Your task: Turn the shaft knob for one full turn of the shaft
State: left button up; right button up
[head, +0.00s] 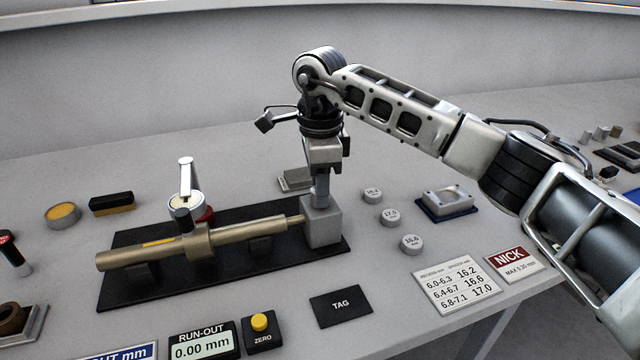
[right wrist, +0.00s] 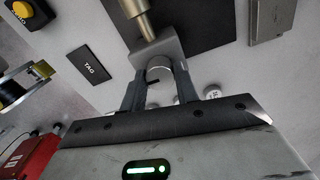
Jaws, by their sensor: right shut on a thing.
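A brass shaft (head: 235,232) lies across a black base plate (head: 185,288) on the bench. Its right end meets a grey block (head: 322,226). A round grey shaft knob (right wrist: 160,67) stands on top of this block. My right gripper (head: 321,183) points down over the block, with its fingers shut on the knob, one on each side; they partly hide it. A dial gauge (head: 183,204) stands over the shaft's middle. The run-out display (head: 203,346) reads 0.00 mm. My left gripper is not in view.
A yellow zero button (head: 260,322) and a black TAG plate (head: 340,306) lie in front. Round weights marked with numbers (head: 390,217) and a blue-based tray (head: 447,202) stand right of the block. Printed cards (head: 458,287) lie at the front right. The bench behind is mostly clear.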

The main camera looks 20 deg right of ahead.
jog(key=m, duration=0.4)
jog(key=shift+m, duration=0.3)
jog(key=m, duration=0.4)
jog(key=shift+m, duration=0.3)
jog(key=m, duration=0.4)
jog(key=shift+r+m+p, duration=0.1)
jog(key=shift+m+p, duration=0.2)
jog(key=shift+m, duration=1.8)
jog(key=o, duration=1)
jog(key=shift+c, duration=0.2)
